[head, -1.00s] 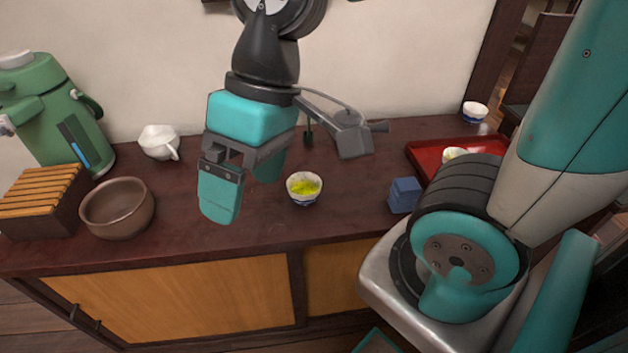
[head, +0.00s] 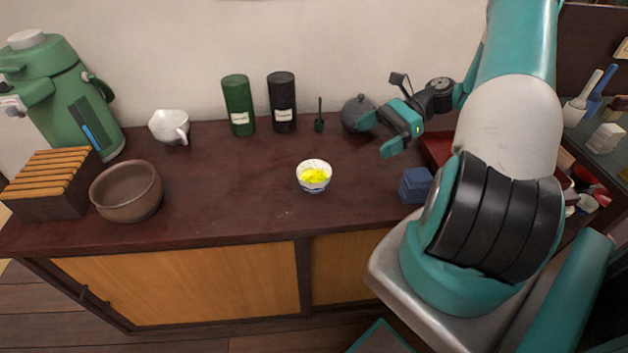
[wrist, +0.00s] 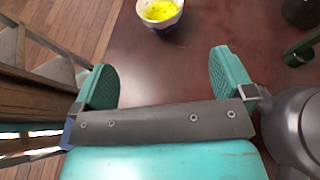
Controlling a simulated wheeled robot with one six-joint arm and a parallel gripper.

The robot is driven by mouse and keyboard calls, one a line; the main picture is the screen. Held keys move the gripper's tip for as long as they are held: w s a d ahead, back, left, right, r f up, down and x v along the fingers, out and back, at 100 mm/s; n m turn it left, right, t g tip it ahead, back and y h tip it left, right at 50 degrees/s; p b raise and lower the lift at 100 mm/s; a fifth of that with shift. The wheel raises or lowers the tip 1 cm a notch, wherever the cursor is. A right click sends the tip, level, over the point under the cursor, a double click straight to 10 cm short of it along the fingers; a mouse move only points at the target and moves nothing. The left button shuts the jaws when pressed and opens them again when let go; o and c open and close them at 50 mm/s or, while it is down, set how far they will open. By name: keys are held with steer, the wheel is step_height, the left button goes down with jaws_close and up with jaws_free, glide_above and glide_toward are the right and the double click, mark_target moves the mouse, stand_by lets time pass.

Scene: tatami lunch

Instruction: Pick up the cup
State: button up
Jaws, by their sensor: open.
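A small white cup with blue marks and bright yellow contents (head: 314,187) stands upright near the middle of the dark counter. In the wrist view the cup (wrist: 160,24) is at the top edge, partly cut off, beyond my fingertips. My gripper (head: 380,135) is to the right of the cup, beside the grey teapot (head: 354,110). In the wrist view my gripper (wrist: 165,76) has its two teal fingers wide apart, with only bare counter between them. It is open and empty, apart from the cup.
A blue block (head: 416,187) stands right of the cup. A green canister (head: 238,108), a black canister (head: 282,105) and a dark whisk-like tool (head: 319,122) stand behind. A white pitcher (head: 168,127) and brown bowl (head: 125,193) are left. Counter left of the cup is clear.

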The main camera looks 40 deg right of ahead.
mark_target(314, 173)
steer(key=x, duration=1.6)
steer(key=shift+w+a+f, duration=0.1)
steer(key=shift+a, duration=0.2)
steer(key=c, duration=0.9)
